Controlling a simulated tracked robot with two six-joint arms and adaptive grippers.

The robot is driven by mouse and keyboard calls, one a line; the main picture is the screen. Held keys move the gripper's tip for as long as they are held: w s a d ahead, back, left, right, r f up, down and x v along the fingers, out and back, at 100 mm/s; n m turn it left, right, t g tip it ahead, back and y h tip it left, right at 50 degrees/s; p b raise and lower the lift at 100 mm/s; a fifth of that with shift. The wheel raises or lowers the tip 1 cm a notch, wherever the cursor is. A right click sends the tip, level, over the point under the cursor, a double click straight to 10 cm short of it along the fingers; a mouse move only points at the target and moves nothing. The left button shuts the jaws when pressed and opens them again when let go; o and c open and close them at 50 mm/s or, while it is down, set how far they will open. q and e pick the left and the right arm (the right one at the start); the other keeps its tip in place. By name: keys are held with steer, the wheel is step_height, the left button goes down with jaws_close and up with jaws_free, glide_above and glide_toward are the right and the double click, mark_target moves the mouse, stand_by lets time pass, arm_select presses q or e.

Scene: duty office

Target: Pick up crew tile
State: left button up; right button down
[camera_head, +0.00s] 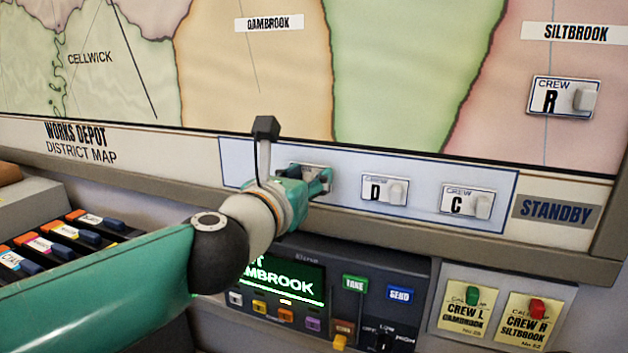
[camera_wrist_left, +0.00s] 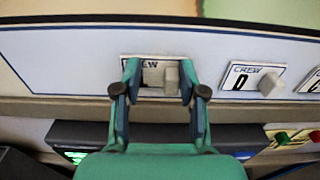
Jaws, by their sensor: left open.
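A white crew tile (camera_wrist_left: 152,74) with a grey knob (camera_wrist_left: 171,78) is on the standby strip below the map. In the head view the tile (camera_head: 312,167) is mostly hidden behind my left gripper (camera_head: 318,183), and its letter cannot be read. My left gripper, also in the wrist view (camera_wrist_left: 158,80), is open. Its fingers stand left and right of the tile's lower part, with the knob between them close to the right finger. I cannot tell whether they touch. My right gripper is not in view.
Crew tiles D (camera_head: 384,190) and C (camera_head: 467,202) sit to the right on the strip. Crew tile R (camera_head: 562,97) is on the map's Siltbrook area. A console (camera_head: 380,270) with buttons and levers juts out below. Two yellow cards (camera_head: 527,322) are at right.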

mark_target(312, 125)
arm_select(q)
steer(key=shift+w+a, duration=0.15)
steer(key=shift+a, duration=0.05)
jaws_close()
stand_by(0.3)
steer(key=shift+a+r+p, duration=0.1)
steer(key=shift+r+p, duration=0.6)
steer(key=shift+r, duration=0.15)
step_height(312, 125, up, 6)
steer(key=p, duration=0.4)
steer(key=shift+f, duration=0.15)
steer(key=f+v, duration=0.1)
steer(key=v, duration=1.8)
steer(key=shift+s+f, duration=0.35)
